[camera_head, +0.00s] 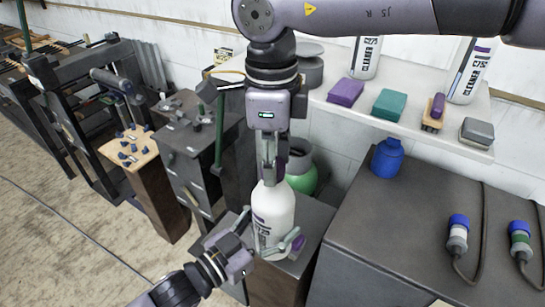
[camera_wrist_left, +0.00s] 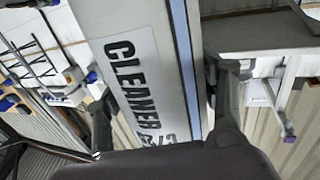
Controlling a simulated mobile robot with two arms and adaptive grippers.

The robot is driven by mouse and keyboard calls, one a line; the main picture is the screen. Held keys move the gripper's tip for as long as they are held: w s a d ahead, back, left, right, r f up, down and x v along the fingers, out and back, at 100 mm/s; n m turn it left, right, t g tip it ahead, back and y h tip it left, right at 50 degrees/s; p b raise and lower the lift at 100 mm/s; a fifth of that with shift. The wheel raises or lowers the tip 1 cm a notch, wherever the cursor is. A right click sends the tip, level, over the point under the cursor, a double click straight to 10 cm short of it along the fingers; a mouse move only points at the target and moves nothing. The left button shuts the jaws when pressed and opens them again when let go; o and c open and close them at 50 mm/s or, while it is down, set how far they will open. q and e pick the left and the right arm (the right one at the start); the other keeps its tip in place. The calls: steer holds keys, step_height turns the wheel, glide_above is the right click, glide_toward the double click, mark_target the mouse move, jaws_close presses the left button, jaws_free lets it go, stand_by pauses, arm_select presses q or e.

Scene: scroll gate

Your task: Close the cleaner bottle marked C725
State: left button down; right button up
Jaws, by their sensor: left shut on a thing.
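A white cleaner bottle (camera_head: 273,213) stands upright on a dark pedestal (camera_head: 312,215). In the left wrist view the bottle (camera_wrist_left: 138,70) fills the middle, with "CLEANER" and a partly hidden "C7..." on its label. My left gripper (camera_head: 268,246) comes from the lower left, its fingers on both sides of the bottle's lower body, shut on it. In the wrist view its fingers (camera_wrist_left: 165,105) flank the bottle. My right gripper (camera_head: 270,178) points straight down at the bottle's top. Its fingers hide the neck, and no cap can be made out there.
A green container (camera_head: 301,172) stands close behind the bottle. A dark cabinet at right carries a blue container (camera_head: 387,157) and two corded plugs (camera_head: 458,235). The shelf behind holds two more cleaner bottles (camera_head: 367,58), sponges and brushes. A wooden-topped stand (camera_head: 130,150) is at left.

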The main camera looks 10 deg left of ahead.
steer(key=o, duration=0.5)
step_height(320, 180, up, 12)
steer(key=shift+r, duration=0.1)
stand_by(0.5)
steer(key=shift+a, duration=0.1)
stand_by(0.4)
